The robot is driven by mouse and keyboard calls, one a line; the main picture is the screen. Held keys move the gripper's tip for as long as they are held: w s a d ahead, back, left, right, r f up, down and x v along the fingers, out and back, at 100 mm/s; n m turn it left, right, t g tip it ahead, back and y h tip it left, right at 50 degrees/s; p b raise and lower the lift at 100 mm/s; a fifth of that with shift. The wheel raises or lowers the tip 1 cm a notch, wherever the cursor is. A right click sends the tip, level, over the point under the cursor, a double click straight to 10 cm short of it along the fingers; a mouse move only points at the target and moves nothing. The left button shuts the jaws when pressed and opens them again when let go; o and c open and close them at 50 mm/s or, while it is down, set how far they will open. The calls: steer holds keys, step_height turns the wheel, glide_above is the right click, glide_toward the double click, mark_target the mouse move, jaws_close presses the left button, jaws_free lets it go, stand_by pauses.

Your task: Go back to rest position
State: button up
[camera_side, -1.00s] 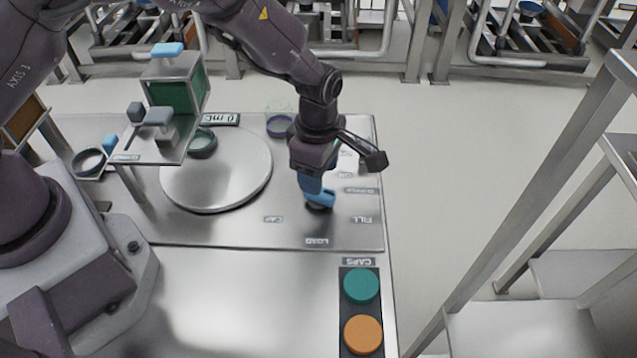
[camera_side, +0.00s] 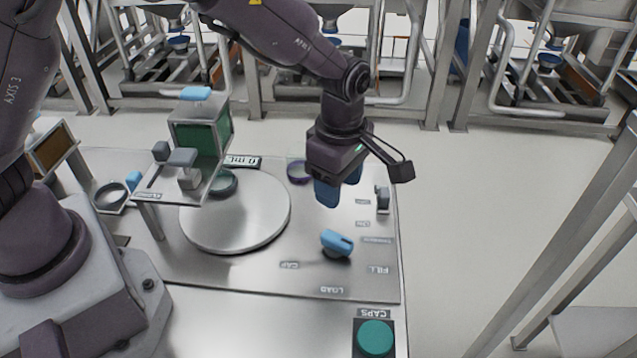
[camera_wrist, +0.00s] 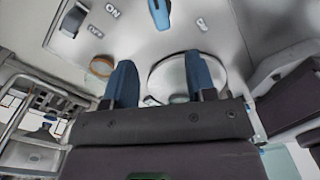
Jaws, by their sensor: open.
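My gripper (camera_side: 327,192) is raised above the metal work plate (camera_side: 230,268), empty, with its blue fingers pointing down. In the wrist view its two blue fingers (camera_wrist: 160,82) stand apart with nothing between them. A blue selector knob (camera_side: 337,243) sits on the plate below and slightly right of the fingers, apart from them. The knob also shows at the top of the wrist view (camera_wrist: 159,12).
A round metal disc (camera_side: 235,215) lies left of the gripper. A green-windowed dispenser (camera_side: 202,135) stands behind it. A grey switch (camera_side: 382,199) is to the right. The air around the gripper is clear.

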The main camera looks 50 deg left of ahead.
steer(key=s+a+r+m+t, duration=0.2)
steer(key=s+a+r+m, duration=0.5)
steer(key=s+r+m, duration=0.2)
steer(key=s+a+r+m+t, duration=0.3)
steer(key=s+a+r+m, duration=0.4)
steer(key=s+r+m, duration=0.3)
steer(key=shift+s+r+m+t, duration=0.3)
steer(key=shift+r+m, duration=0.2)
steer(key=shift+m, duration=0.5)
